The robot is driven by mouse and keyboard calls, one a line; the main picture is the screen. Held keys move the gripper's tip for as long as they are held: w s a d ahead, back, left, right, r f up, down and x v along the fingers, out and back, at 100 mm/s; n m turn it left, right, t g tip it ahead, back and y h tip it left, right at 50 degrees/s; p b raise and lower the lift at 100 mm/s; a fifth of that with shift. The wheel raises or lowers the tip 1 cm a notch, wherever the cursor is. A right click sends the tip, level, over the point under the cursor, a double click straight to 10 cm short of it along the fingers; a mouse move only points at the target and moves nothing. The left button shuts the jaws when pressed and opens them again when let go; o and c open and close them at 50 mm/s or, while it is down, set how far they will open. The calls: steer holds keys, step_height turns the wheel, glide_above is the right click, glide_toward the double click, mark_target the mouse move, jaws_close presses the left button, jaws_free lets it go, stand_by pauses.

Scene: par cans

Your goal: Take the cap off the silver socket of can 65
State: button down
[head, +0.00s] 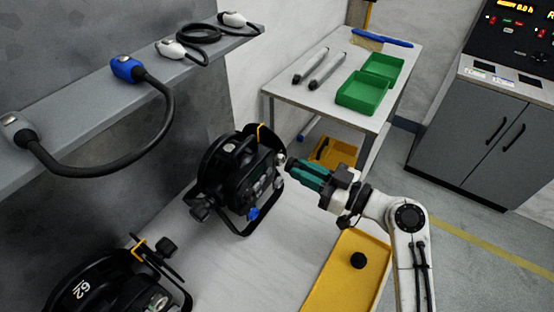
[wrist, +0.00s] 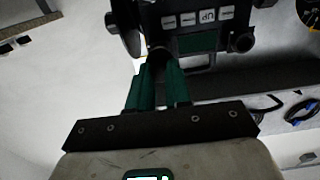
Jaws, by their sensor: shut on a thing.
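A black par can (head: 232,165) stands on the light bench in the middle of the head view, its number not readable there. Its back panel with labelled buttons and a small display (wrist: 197,42) fills the top of the wrist view. My gripper (head: 291,165) reaches its right side from the right. In the wrist view, the green fingers (wrist: 160,68) are shut on a small dark cap (wrist: 158,58) at the panel's lower left edge. The fingers hide much of the cap, and I cannot tell whether it still touches the socket. The silver socket is not clearly visible.
Another can (head: 85,290), marked apparently 62, stands at lower left. A shelf (head: 90,105) with cables runs along the left. A side table (head: 300,92) with green bins (head: 362,92) stands behind.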

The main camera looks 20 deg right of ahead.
steer(key=shift+b+v, duration=0.3)
steer(key=shift+v, duration=0.75)
